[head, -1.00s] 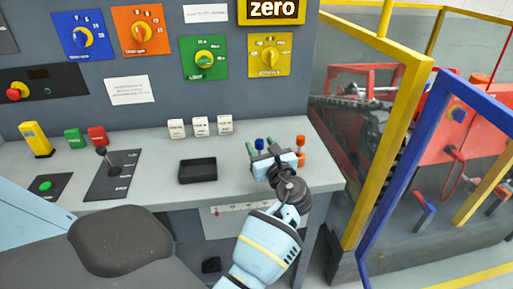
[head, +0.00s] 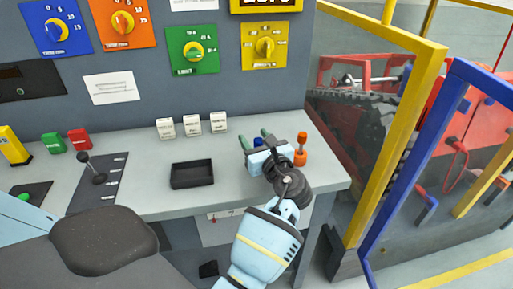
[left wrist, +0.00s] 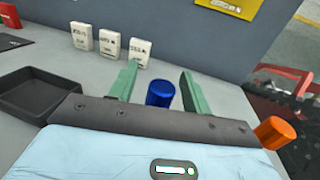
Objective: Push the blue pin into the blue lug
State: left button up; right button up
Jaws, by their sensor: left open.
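The blue pin (head: 258,142) stands upright near the right end of the grey console top, mostly hidden behind my gripper in the head view. My left gripper (head: 255,138) is open, with its green fingers on either side of the pin. In the left wrist view the blue pin (left wrist: 160,95) shows as a blue cylinder between the two spread fingers (left wrist: 158,70), with a gap on each side. My right gripper is not in view. A blue part (head: 427,210) shows low on the red machine at the right; I cannot tell whether it is the blue lug.
An orange pin (head: 300,148) stands just right of my gripper. A black tray (head: 192,184) lies to its left, and white labelled blocks (head: 192,126) stand behind. A yellow post (head: 400,130) and a blue frame (head: 405,165) stand right of the console.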

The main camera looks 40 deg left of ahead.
pick_arm(q)
jog(key=shift+d, duration=0.1)
jog(key=shift+c, duration=0.3)
jog(key=shift+c, duration=1.3)
grip_shut()
notch_tip(320, 180, up, 10)
jog(key=p, duration=0.2)
